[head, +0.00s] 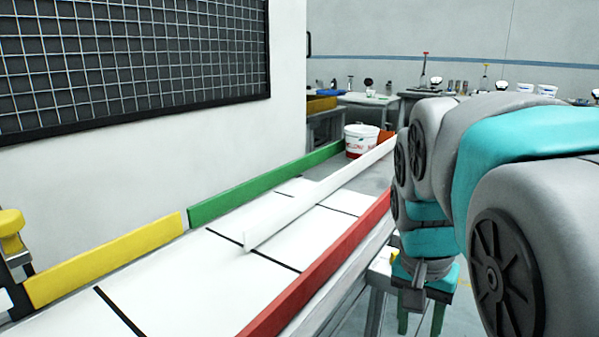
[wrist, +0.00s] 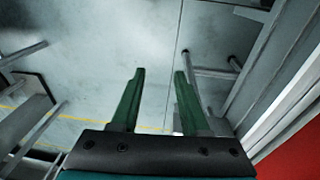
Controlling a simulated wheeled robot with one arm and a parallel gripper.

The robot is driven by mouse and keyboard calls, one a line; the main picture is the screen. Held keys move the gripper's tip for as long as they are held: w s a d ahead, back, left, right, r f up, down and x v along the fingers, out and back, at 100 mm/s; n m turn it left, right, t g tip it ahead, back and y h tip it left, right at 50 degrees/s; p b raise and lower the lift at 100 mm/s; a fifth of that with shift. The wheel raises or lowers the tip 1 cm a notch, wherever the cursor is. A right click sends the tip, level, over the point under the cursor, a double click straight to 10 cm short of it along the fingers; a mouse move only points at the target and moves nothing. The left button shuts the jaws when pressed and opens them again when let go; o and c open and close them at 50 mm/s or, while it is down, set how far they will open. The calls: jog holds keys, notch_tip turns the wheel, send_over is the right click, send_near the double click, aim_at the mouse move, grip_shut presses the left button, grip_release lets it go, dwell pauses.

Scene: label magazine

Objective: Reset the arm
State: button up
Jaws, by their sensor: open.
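My arm, grey and teal, fills the right side of the head view and bends downward beside the table. My gripper (head: 420,318) hangs low at the right of the red rail, its green fingers partly cut off by the lower frame edge. In the wrist view my gripper (wrist: 160,95) shows two green fingers spread apart with nothing between them. Grey floor (wrist: 110,50) lies beyond the fingertips.
A white table (head: 190,275) with black lines has a red rail (head: 325,262), a yellow rail (head: 105,262), a green rail (head: 265,183) and a white divider (head: 310,200). A white bucket (head: 361,142) stands at the far end. Metal legs (wrist: 215,74) flank the gripper.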

jog(key=s+a+f+n+g+y, duration=0.1)
jog(key=s+a+f+n+g, duration=0.1)
jog(key=s+f+n, duration=0.5)
jog(key=s+f, duration=0.6)
jog(key=s, duration=0.3)
jog(key=shift+s+a, duration=0.15)
jog(key=shift+a, duration=0.25)
